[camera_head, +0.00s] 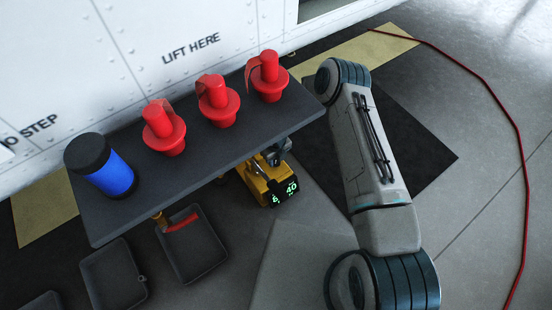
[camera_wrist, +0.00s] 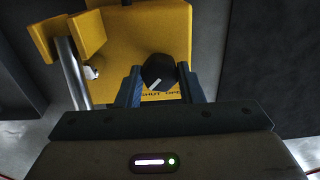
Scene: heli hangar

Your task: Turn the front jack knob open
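The front jack is a yellow box (camera_wrist: 168,28) that fills the upper middle of the wrist view. Its black knob (camera_wrist: 158,68) has a white pointer line slanting to the lower left, over the printed words "SHUT" and "OPEN". In the wrist view, the two fingers of my gripper (camera_wrist: 160,83) stand either side of the knob; whether they press on it cannot be told. In the head view the yellow jack (camera_head: 262,187) shows below the grey tabletop, near a display with green digits (camera_head: 290,189). The tabletop partly hides it and my gripper.
The grey tabletop (camera_head: 205,155) carries three red plugs (camera_head: 165,128) (camera_head: 217,101) (camera_head: 267,76) and a blue-black cylinder (camera_head: 101,164). Dark trays (camera_head: 191,246) lie on the floor below. A white riveted body stands behind. A red cable (camera_head: 522,160) curves across the open floor at right.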

